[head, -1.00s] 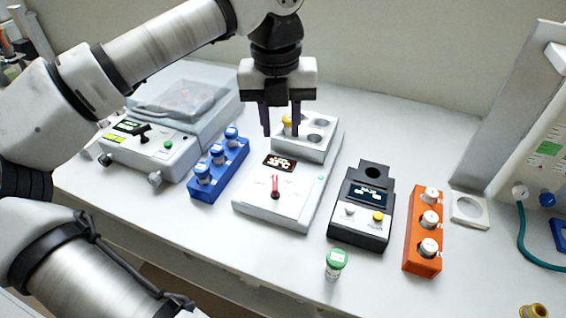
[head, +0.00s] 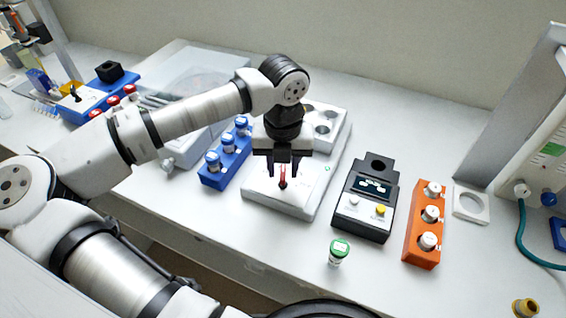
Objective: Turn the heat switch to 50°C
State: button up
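The heat switch is a small red lever (head: 283,183) on the sloped front of the white heater (head: 305,199). My gripper (head: 283,172) points down over this front, its dark fingers apart. The red lever shows between the fingertips; I cannot tell whether they touch it or how far down they reach. The white block with round wells (head: 337,122) at the heater's back is partly covered by my wrist. The heater's display and the upper part of its dial are hidden behind my gripper, so I cannot read the setting.
A blue rack of blue-capped vials (head: 227,160) stands close left. Right are a black device (head: 363,205) and an orange rack of white-capped vials (head: 425,224). A green-capped vial (head: 339,251) stands in front. A yellow-capped item (head: 525,308) is at lower right.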

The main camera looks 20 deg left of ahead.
jog(key=shift+f, duration=0.15)
jog(key=shift+c, duration=0.4)
grip_shut()
